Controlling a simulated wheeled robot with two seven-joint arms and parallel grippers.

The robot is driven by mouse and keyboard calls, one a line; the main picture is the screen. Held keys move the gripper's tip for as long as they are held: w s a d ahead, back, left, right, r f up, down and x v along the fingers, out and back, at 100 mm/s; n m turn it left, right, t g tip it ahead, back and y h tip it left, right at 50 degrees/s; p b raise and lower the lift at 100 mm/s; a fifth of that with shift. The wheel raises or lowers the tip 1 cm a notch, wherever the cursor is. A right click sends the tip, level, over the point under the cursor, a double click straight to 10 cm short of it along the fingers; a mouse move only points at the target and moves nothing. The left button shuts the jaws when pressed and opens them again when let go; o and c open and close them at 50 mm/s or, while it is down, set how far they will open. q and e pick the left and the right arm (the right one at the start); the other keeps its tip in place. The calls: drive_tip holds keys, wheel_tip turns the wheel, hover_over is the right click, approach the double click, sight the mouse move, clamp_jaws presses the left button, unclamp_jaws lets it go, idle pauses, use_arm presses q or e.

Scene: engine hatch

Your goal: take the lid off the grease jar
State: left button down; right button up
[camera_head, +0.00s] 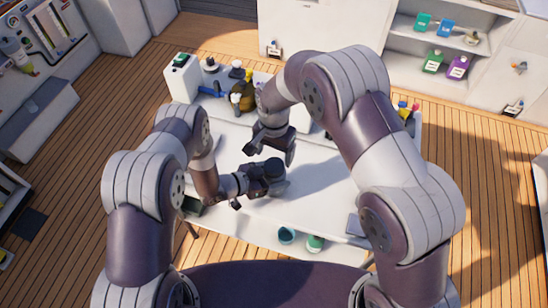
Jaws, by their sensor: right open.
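A dark, round-topped thing (272,168) is at the end of my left gripper (262,183), low over the middle of the white worktop (315,205). It looks like the lidded grease jar, but it is small and merges with the dark fingers. I cannot tell whether the fingers are closed on it. My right gripper (287,152) is open, points down and is just above and to the right of that dark top, apart from it. Nothing shows between its fingers.
A white canister (183,78), a brown-yellow item (243,96) and several small things stand along the worktop's far edge. Shelves with bottles (457,66) stand at the back right.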

sight(274, 165)
wheel_tip(274, 165, up, 3)
drive_tip(key=shift+f+m, duration=0.2)
drive_tip(key=shift+m, duration=1)
drive_tip(key=shift+f, duration=0.3)
wheel_tip(274, 165, down, 7)
drive_tip(key=shift+f, duration=0.1)
drive_tip(key=c, duration=1.1)
drive_tip(key=n, duration=0.3)
drive_tip(key=o, duration=1.2)
drive_tip(key=shift+c, duration=0.2)
